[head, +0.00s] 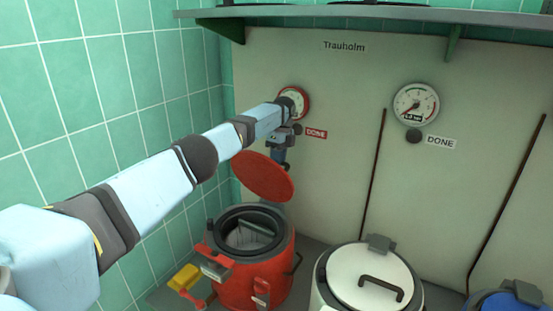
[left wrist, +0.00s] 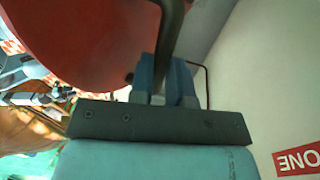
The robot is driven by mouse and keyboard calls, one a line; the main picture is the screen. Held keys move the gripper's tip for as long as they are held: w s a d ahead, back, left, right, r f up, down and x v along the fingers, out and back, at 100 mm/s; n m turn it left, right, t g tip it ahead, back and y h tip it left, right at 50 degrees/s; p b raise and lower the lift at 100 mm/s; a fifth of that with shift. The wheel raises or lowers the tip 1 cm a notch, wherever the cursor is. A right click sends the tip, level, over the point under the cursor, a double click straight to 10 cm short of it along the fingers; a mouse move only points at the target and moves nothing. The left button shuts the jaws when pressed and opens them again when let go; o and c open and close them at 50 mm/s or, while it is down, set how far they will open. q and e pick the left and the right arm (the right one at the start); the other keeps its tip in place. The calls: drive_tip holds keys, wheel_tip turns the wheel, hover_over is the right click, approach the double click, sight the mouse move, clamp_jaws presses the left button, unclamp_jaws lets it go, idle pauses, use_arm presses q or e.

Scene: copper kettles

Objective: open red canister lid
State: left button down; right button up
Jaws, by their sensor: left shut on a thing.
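The red canister (head: 262,275) stands at the lower middle of the head view, and the grey interior inside its dark rim shows. Its red lid (head: 262,178) is raised and tilted up above the opening. The lid also fills the upper left of the left wrist view (left wrist: 85,40). My left gripper (head: 281,164) is behind the lid's upper right edge, near the wall. In the left wrist view its blue fingers (left wrist: 164,82) are shut on the lid's dark handle (left wrist: 171,35).
A white canister (head: 368,275) with a closed lid stands to the right, and a blue one (head: 508,300) is at the right edge. Gauges (head: 416,104) are on the wall under a shelf (head: 380,12).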

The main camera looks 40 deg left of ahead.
use_arm(q)
drive_tip(key=shift+d+f, duration=0.2)
drive_tip(key=shift+f, duration=0.2)
drive_tip(key=c, duration=1.2)
unclamp_jaws()
drive_tip(key=shift+w+f, duration=0.1)
drive_tip(key=shift+w, duration=0.05)
drive_tip(key=shift+o, duration=0.5)
drive_tip(key=shift+w+a+f, duration=0.1)
drive_tip(key=shift+w+f, duration=0.15)
drive_tip(key=shift+w, duration=0.15)
drive_tip(key=shift+s+r, duration=0.3)
drive_tip(key=shift+r, duration=0.45)
wheel_tip(320, 180, up, 19)
drive_tip(key=shift+w+f+b, duration=0.2)
drive_tip(key=shift+w+b, duration=0.05)
drive_tip(key=shift+b, duration=0.1)
